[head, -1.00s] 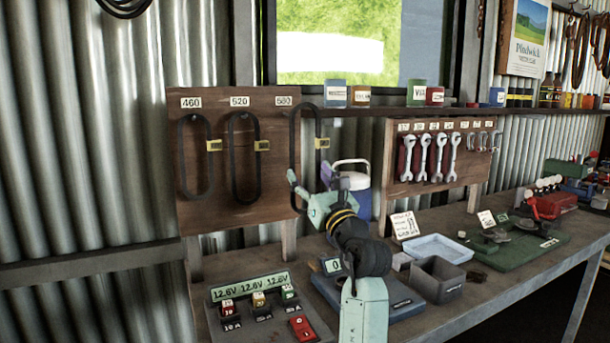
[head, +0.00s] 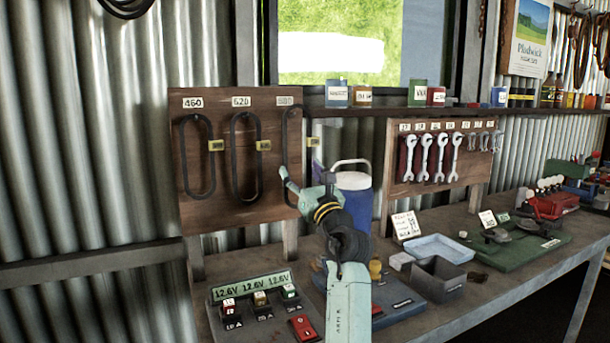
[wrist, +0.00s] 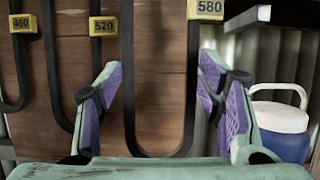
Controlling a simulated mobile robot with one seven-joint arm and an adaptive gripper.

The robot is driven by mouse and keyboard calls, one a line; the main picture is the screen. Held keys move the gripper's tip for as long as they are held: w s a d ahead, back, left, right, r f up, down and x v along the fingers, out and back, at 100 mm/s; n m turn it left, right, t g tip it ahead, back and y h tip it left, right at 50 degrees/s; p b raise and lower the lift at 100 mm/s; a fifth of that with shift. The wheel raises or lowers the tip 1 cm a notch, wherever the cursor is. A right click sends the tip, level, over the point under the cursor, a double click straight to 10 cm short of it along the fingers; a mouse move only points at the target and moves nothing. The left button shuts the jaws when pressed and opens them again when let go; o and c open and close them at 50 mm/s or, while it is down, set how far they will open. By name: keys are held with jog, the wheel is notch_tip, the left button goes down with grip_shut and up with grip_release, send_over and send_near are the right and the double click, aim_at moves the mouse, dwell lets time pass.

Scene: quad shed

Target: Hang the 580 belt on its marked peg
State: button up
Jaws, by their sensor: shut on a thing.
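The 580 belt (head: 285,135) is a black loop held upright at the right edge of the brown peg board (head: 222,188), its top just under the right-hand label (head: 290,100). Its yellow tag (head: 313,141) reads 580 in the wrist view (wrist: 208,8). My gripper (head: 304,180) is at the lower part of the loop. In the wrist view the purple-padded fingers of my gripper (wrist: 160,80) stand on either side of the loop, shut on the belt (wrist: 193,90). The peg is hidden, so I cannot tell whether the belt is around it.
The 460 belt (head: 183,160) and 520 belt (head: 234,160) hang to the left on the board. A blue jug with a white lid (head: 352,190) stands close to the right of my gripper. A shelf (head: 440,112) and a wrench board (head: 425,190) are farther right.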

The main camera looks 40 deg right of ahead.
jog(key=shift+w+d+f, duration=0.1)
jog(key=shift+w+d, duration=0.1)
jog(key=shift+w, duration=0.6)
jog(key=shift+w+d, duration=0.15)
jog(key=shift+w, duration=0.6)
jog(key=shift+w+d+f, duration=0.2)
jog(key=shift+w+f, duration=0.3)
jog(key=shift+w, duration=0.15)
jog(key=o, duration=1.5)
jog(key=shift+f, duration=0.1)
jog(key=v, duration=1.2)
